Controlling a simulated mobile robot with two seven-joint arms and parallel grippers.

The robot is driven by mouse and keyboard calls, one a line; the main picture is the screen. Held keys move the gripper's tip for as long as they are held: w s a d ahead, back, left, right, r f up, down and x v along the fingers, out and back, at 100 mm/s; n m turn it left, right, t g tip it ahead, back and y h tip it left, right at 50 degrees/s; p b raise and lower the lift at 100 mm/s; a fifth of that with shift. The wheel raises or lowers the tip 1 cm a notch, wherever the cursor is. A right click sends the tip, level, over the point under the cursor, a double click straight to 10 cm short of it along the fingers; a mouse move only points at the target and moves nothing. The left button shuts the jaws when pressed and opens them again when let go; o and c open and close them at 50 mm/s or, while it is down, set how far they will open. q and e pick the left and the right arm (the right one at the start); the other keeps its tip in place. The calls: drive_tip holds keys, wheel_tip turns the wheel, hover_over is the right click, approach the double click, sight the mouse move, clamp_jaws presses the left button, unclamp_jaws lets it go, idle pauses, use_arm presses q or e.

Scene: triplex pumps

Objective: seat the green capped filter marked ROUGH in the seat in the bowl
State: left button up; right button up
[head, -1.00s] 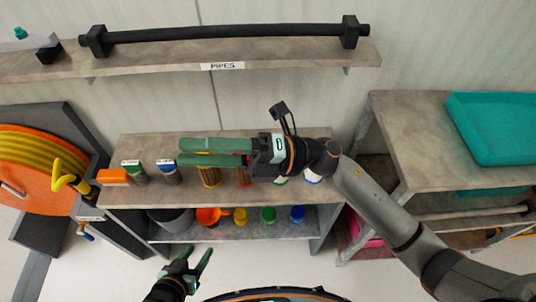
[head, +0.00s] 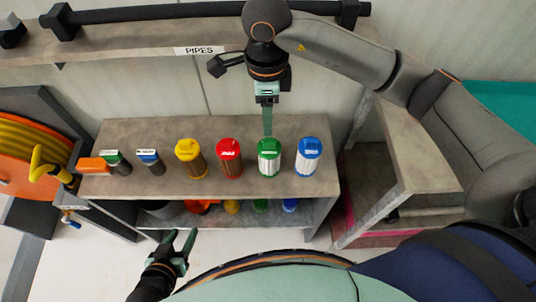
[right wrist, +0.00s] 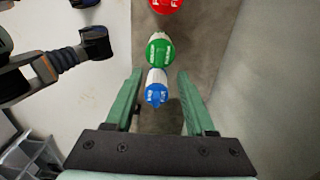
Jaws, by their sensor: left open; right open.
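The green capped filter (head: 269,160), with a white pleated body, stands on the upper shelf between a red capped and a blue capped filter. In the right wrist view the green cap (right wrist: 159,52) carries white lettering too small to read surely. My right gripper (head: 268,132) is open, pointing down just behind the green cap in the head view. In the right wrist view the blue cap shows between its fingers, with the green cap just beyond. My left gripper (head: 183,242) is open and empty in front of the shelf. I cannot make out a bowl with a seat.
Yellow (head: 190,158), red (head: 229,158) and blue (head: 307,157) capped filters stand in the same row. Two small dark containers and an orange block (head: 92,165) are at the left. The lower shelf holds several coloured items, partly hidden. A pipe shelf (head: 130,53) hangs above.

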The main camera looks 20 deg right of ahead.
sight(269, 140)
drive_tip(key=f, duration=0.8)
drive_tip(key=shift+d+f, duration=0.25)
drive_tip(key=shift+f, duration=0.15)
drive_tip(key=shift+c, duration=0.3)
clamp_jaws()
idle(0.7)
